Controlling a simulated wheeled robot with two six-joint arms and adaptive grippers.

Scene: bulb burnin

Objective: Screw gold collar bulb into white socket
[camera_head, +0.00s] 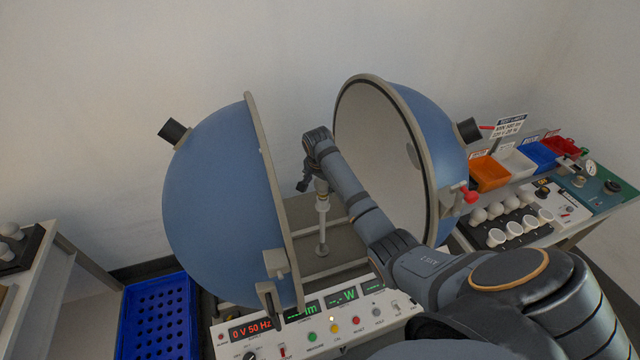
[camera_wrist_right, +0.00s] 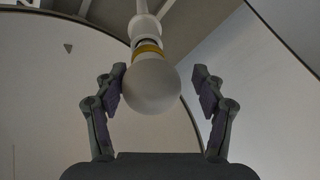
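A white round bulb (camera_wrist_right: 151,87) with a gold collar (camera_wrist_right: 148,51) shows in the right wrist view. Its collar end meets the white socket (camera_wrist_right: 144,25) on the post, with a narrow darker band between them. I cannot tell how deep the bulb sits. My right gripper (camera_wrist_right: 160,90) is open, with one finger on each side of the bulb and a visible gap on the right; the left finger looks close to it. In the head view my right gripper (camera_head: 312,184) is at the top of the post (camera_head: 323,225), and the bulb is hidden or too small to tell. My left gripper is not in view.
Two blue sphere halves (camera_head: 215,195) stand open around the post. A control panel (camera_head: 305,325) is in front. A blue perforated crate (camera_head: 158,315) is on the floor at left. The right bench holds several bulbs (camera_head: 495,210), white cups (camera_head: 515,230) and coloured bins (camera_head: 488,173).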

